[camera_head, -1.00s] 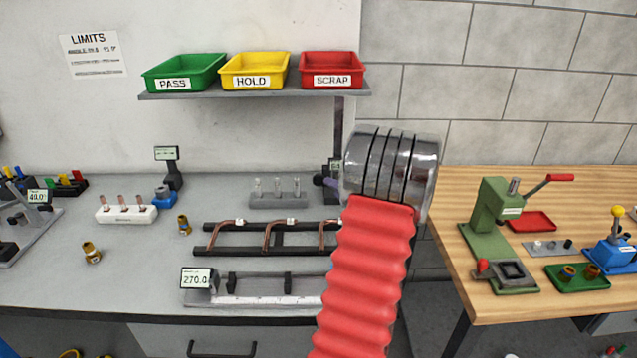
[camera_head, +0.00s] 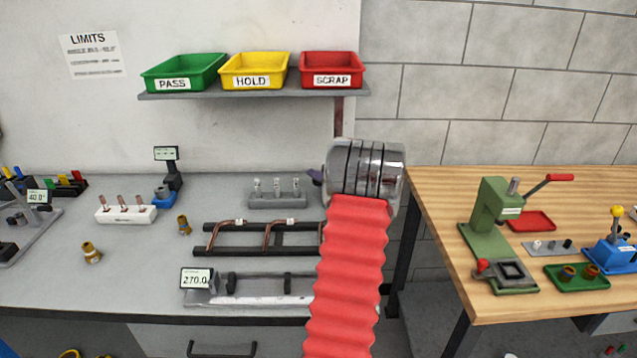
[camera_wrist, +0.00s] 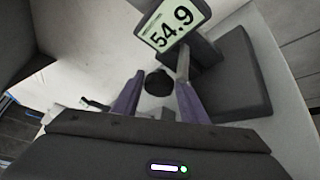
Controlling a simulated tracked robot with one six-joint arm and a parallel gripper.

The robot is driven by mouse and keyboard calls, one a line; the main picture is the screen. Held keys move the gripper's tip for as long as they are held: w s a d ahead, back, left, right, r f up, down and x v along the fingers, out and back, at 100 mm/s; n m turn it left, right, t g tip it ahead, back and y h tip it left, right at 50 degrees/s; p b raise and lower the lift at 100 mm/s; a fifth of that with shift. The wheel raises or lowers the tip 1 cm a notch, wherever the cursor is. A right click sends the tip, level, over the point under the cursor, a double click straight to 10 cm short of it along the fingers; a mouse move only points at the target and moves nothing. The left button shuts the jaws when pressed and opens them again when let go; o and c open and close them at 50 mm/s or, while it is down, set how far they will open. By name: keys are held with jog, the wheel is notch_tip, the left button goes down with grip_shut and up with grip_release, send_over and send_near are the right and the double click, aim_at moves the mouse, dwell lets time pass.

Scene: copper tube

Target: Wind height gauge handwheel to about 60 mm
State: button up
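The height gauge's display (camera_wrist: 172,24) reads 54.9 at the top of the wrist view. A dark round knob (camera_wrist: 158,82), which looks like the handwheel, lies between the purple fingers of my gripper (camera_wrist: 159,84). The fingers stand apart with narrow gaps visible beside the knob; I cannot tell whether the knob is between the tips or just beyond them. In the head view, the gauge's upright column (camera_head: 338,115) shows above my wrist. My wrist hides the rest of the gauge, and only a bit of purple finger (camera_head: 315,176) shows.
A grey holder with several pins (camera_head: 277,200) stands left of my wrist. A rack with bent copper tubes (camera_head: 262,240) and a fixture reading 270.0 (camera_head: 260,300) lie nearer the front. A shelf (camera_head: 250,95) with three bins is above. A wooden bench (camera_head: 440,230) stands at right.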

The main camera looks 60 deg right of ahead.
jog(key=shift+c, duration=0.4)
jog(key=c, duration=0.7)
jog(key=shift+o, duration=0.2)
jog(key=shift+f, duration=0.1)
jog(key=shift+f+m+t, duration=0.1)
jog(key=shift+m+t, duration=0.7)
jog(key=shift+m, duration=0.2)
jog(key=shift+m+t+h, duration=0.4)
jog(key=shift+m+t, duration=0.1)
jog(key=shift+m, duration=0.3)
jog(key=o, duration=0.7)
jog(key=shift+o, duration=0.2)
